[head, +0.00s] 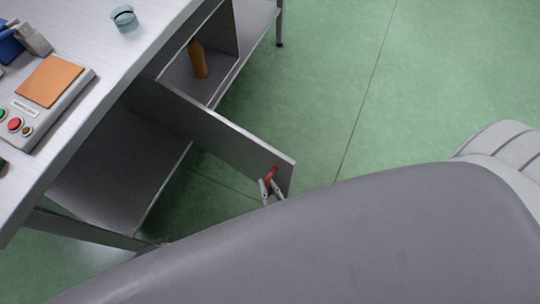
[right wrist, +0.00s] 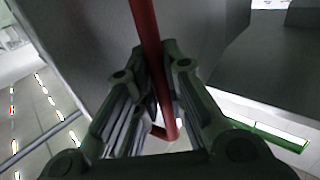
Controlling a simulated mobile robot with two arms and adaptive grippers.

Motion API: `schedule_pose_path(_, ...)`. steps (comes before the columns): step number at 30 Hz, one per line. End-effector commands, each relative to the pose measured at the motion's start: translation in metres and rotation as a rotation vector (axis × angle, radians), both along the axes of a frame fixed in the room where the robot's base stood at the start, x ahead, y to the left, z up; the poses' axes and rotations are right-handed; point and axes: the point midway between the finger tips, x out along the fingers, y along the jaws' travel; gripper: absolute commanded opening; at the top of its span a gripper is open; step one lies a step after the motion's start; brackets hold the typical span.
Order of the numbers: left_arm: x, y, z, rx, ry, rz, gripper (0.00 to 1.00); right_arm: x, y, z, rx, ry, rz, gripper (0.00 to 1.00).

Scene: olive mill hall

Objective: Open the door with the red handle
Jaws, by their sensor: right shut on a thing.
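The grey door (head: 225,136) under the metal table stands swung well out from the cabinet, over the green floor. Its red handle (head: 271,176) is near the door's free end. My right gripper (head: 270,187) is at the handle, shut on it. In the right wrist view the red handle (right wrist: 147,45) runs between the two fingers of my right gripper (right wrist: 160,105), with the door's grey face (right wrist: 95,45) behind. My own large grey arm link hides the lower part of the head view. My left gripper is not in view.
A brown bottle (head: 198,60) stands in the open compartment. On the table top (head: 110,70) are a control box (head: 45,100) with an orange pad and a small teal item (head: 124,17). The green floor (head: 330,80) right of the door is clear.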

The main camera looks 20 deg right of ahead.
Motion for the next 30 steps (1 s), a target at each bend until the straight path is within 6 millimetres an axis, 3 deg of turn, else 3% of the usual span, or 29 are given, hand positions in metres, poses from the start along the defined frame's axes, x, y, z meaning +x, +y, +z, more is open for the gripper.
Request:
schedule_pose_path(7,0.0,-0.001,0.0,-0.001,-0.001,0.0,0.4,0.0,0.0,0.0,-0.004,0.0,0.002,0.0)
schedule_pose_path(8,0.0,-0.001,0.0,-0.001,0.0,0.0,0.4,0.0,0.0,0.0,-0.004,0.0,0.002,0.14)
schedule_pose_path(13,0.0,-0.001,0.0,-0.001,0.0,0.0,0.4,0.0,0.0,0.0,-0.002,0.0,0.001,0.33)
schedule_pose_path(23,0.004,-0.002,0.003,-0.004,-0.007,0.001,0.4,-0.002,0.0,0.0,0.0,0.001,0.0,0.33)
schedule_pose_path(30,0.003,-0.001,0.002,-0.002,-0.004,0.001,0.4,-0.037,0.001,-0.001,0.001,0.006,0.001,0.33)
